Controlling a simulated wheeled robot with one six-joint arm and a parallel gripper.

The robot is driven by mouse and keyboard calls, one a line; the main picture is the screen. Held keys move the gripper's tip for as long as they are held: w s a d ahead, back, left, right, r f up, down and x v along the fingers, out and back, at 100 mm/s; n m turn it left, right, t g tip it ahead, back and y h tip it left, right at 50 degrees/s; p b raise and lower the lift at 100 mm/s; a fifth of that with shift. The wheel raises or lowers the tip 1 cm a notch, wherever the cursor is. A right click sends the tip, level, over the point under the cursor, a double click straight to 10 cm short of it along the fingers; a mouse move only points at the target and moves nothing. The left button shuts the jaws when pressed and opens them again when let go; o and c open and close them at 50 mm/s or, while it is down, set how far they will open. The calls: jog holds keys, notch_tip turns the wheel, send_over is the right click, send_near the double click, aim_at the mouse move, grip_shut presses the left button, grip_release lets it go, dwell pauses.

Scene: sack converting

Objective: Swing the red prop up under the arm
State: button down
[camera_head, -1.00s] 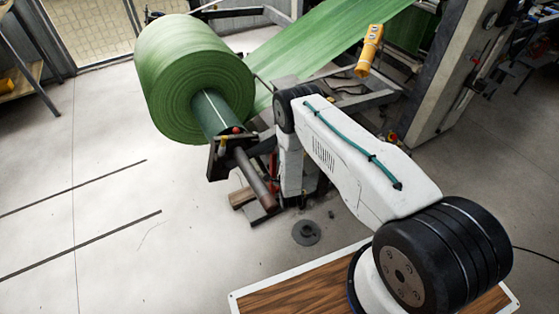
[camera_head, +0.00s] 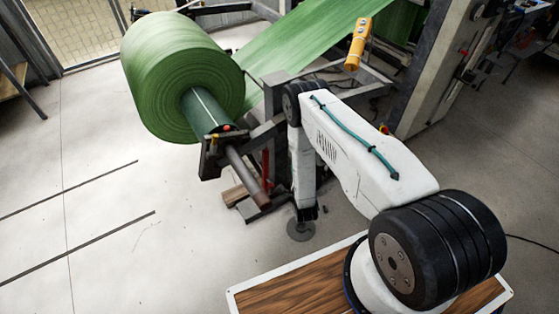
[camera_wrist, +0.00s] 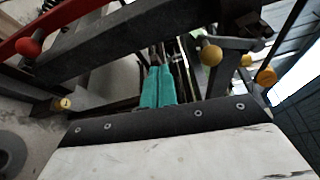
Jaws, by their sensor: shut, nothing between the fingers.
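The red prop (camera_wrist: 70,22) shows at the top left of the wrist view as a slanting red bar with a red knob at its lower end. A narrow red part of it (camera_head: 265,165) also shows in the head view, beside the roll stand. A dark steel arm (camera_wrist: 130,45) crosses the wrist view just right of the prop. My gripper (camera_wrist: 158,78) has teal fingers, shut and empty, below this arm and right of the prop, apart from the red knob. In the head view my gripper is mostly hidden behind my own arm.
The large green roll (camera_head: 180,75) sits on its shaft at the left, its web running up to the machine. Yellow knobs (camera_wrist: 211,55) stand close right of my fingers. A yellow pendant (camera_head: 358,44) hangs above. The floor at left is clear.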

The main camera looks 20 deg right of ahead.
jog(key=w+d+f+n+t+y, duration=0.1)
jog(key=w+d+n+y, duration=0.1)
jog(key=d+n+y, duration=0.35)
jog(key=w+a+n+g+y, duration=0.1)
jog(key=w+a+n+y, duration=0.2)
jog(key=w+a+y, duration=0.3)
jog(key=w+a, duration=0.2)
jog(key=a, duration=0.1)
jog(key=shift+a, duration=0.35)
jog(key=shift+r, duration=0.1)
